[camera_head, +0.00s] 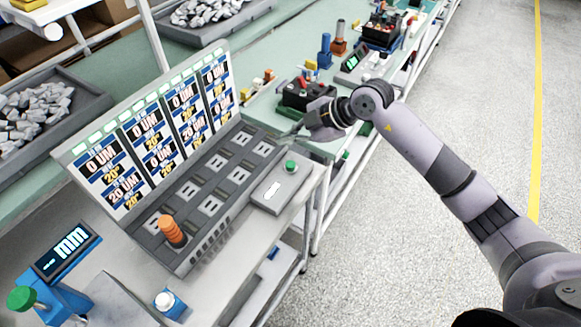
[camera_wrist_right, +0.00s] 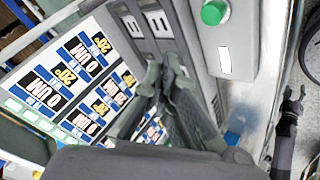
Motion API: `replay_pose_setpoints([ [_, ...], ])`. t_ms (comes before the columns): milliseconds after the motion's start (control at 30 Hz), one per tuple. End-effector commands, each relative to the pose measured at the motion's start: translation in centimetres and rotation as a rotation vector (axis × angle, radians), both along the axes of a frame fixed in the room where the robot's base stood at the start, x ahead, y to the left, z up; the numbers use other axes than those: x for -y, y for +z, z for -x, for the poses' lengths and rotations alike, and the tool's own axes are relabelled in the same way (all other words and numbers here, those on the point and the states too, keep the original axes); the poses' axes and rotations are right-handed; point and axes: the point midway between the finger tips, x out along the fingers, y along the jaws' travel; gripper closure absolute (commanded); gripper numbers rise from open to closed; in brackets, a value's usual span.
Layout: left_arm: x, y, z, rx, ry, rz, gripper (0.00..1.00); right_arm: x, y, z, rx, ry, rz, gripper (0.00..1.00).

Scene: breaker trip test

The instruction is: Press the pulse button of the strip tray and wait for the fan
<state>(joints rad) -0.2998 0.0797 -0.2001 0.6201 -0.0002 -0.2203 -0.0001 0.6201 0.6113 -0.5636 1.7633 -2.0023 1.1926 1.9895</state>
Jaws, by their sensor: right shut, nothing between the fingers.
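The strip tray (camera_head: 184,238) is a grey unit with rows of slots, standing in front of an upright label panel (camera_head: 150,137). A green button (camera_head: 291,166) sits on a light grey box at the tray's right end; it also shows in the right wrist view (camera_wrist_right: 213,12), at the top. My right gripper (camera_head: 289,131) is shut and empty, beyond the button and beside the tray's far right corner. In the wrist view its fingertips (camera_wrist_right: 165,68) are together, apart from the button. I cannot make out a fan.
An orange ribbed cylinder (camera_head: 172,231) stands on the tray's near end. A blue gauge with an "mm" display (camera_head: 67,250) stands at the lower left. Grey floor at right is clear.

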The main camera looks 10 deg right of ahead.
Motion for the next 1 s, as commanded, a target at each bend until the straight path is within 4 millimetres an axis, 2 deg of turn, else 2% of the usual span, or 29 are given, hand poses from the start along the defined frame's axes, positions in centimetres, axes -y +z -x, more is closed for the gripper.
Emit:
replay_pose_setpoints([
  [33, 0.0, -1.5, 0.0, 0.000, 0.000, 0.000, 0.58, 0.0, -1.5, 0.0, 0.000, 0.000, 0.000, 1.00],
  [233, 0.0, -4.5, 0.0, 0.000, 0.000, 0.000, 0.58, 0.0, -4.4, 0.0, 0.000, 0.000, 0.000, 1.00],
  [500, 0.0, -5.1, 0.0, 0.000, 0.000, 0.000, 0.58, 0.0, -6.3, 0.0, 0.001, 0.001, 0.000, 1.00],
  [1000, 0.0, -5.0, 0.0, 0.001, 0.000, 0.000, 0.58, 0.0, -6.4, 0.0, 0.000, 0.001, -0.001, 1.00],
])
